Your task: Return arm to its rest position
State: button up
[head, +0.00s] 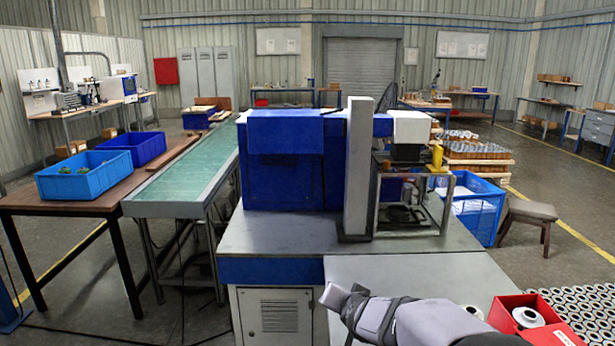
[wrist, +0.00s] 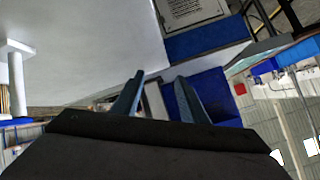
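My gripper (wrist: 158,92) shows in the wrist view with its two dark blue-grey fingers apart and nothing visible between them. In the head view, my arm lies low across the front right of the grey worktop; its fingers cannot be made out there. White filter cartridges (head: 528,317) lie in a red bin (head: 506,313) at the lower right, beside my arm. In the wrist view the surroundings appear tilted, with the pale worktop (wrist: 85,45) at the upper left.
The blue machine (head: 285,160) with a grey upright post (head: 358,165) and metal fixture (head: 412,210) stands behind my arm. Many ring-shaped parts (head: 580,305) fill the right front. A conveyor (head: 185,180) runs at left. The worktop between arm and machine (head: 400,270) is clear.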

jog(key=s+a+f+g, duration=0.1)
jog(key=s+g, duration=0.1)
jog(key=s, duration=0.2)
jog(key=s+f+n+g+y, duration=0.1)
jog(key=s+f, duration=0.1)
jog(key=s, duration=0.3)
jog(key=s+a+f+n+g, duration=0.1)
jog(key=s+f+g, duration=0.1)
jog(key=s, duration=0.2)
jog(key=shift+s+a+g+y, duration=0.3)
jog(key=shift+s, duration=0.1)
jog(key=s+d+f+g+h, duration=0.1)
jog(key=s+d+g, duration=0.15)
jog(key=s, duration=0.55)
jog(key=s+d+f+g+h, duration=0.1)
jog(key=s+d+g, duration=0.15)
jog(key=s, duration=0.45)
jog(key=s+d+f+n+b, duration=0.1)
jog(key=s+d+f+n, duration=0.25)
jog(key=s+f, duration=0.2)
notch_tip(320, 180, up, 26)
jog(key=p, duration=2.7)
jog(key=shift+w+g, duration=0.3)
jog(key=shift+d, duration=0.1)
notch_tip(320, 180, down, 23)
jog(key=b, duration=2.3)
jog(key=shift+f+b, duration=0.2)
jog(key=shift+b, duration=0.15)
